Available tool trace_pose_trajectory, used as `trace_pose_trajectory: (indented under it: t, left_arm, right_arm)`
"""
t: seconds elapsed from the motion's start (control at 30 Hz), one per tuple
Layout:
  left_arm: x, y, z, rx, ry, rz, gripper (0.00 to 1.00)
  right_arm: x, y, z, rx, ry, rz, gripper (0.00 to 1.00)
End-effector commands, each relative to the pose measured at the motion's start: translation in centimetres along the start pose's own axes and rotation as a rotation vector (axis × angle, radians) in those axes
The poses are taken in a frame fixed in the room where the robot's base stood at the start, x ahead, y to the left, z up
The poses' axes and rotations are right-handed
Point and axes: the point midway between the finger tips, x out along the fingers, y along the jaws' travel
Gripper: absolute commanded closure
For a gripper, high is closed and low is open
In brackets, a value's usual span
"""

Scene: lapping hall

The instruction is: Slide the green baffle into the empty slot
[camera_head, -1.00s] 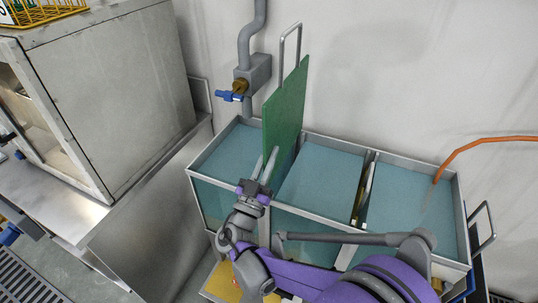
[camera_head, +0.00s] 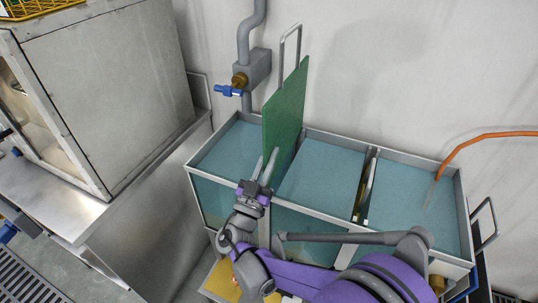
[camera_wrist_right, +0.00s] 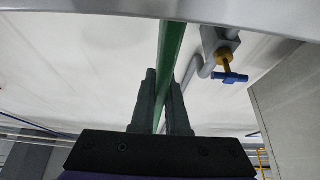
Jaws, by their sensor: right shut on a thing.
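The green baffle (camera_head: 285,115) is an upright thin plate with a metal loop handle (camera_head: 291,42) on its top edge. It stands on edge at the line between the left and middle compartments of the blue-filled tank (camera_head: 325,138), mostly above the rim. Its lower end is partly hidden, so I cannot tell how deep it sits in the slot. My right gripper (camera_head: 265,168) is shut on the near edge of the baffle. In the right wrist view, the baffle (camera_wrist_right: 174,48) runs between the two fingers (camera_wrist_right: 161,92). My left gripper is not in view.
A second divider (camera_head: 366,185) stands between the middle and right compartments. An orange hose (camera_head: 480,140) enters the right compartment. A grey pipe with a blue-handled valve (camera_head: 229,91) is on the wall behind. A grey cabinet (camera_head: 110,95) stands at left.

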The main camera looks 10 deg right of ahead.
Motion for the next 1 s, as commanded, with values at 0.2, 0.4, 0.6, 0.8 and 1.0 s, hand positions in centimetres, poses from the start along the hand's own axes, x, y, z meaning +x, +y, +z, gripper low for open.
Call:
trace_pose_trajectory:
  t: [0.2, 0.4, 0.6, 0.8, 1.0]
  left_arm:
    - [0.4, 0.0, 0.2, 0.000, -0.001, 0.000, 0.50]
    - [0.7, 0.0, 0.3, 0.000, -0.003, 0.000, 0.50]
    - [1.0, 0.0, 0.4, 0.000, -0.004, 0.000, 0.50]
    - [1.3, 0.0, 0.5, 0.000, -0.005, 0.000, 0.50]
    - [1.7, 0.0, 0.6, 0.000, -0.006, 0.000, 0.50]
  right_arm:
    - [-0.2, 0.0, 0.4, -0.001, 0.004, 0.000, 1.00]
    - [-0.4, 0.0, 0.8, -0.002, 0.004, 0.000, 1.00]
    - [-0.6, 0.0, 1.1, -0.002, 0.004, 0.000, 1.00]
    - [-0.8, 0.0, 1.5, -0.002, 0.004, 0.000, 1.00]
    - [-1.0, 0.0, 1.9, -0.002, 0.004, 0.000, 1.00]
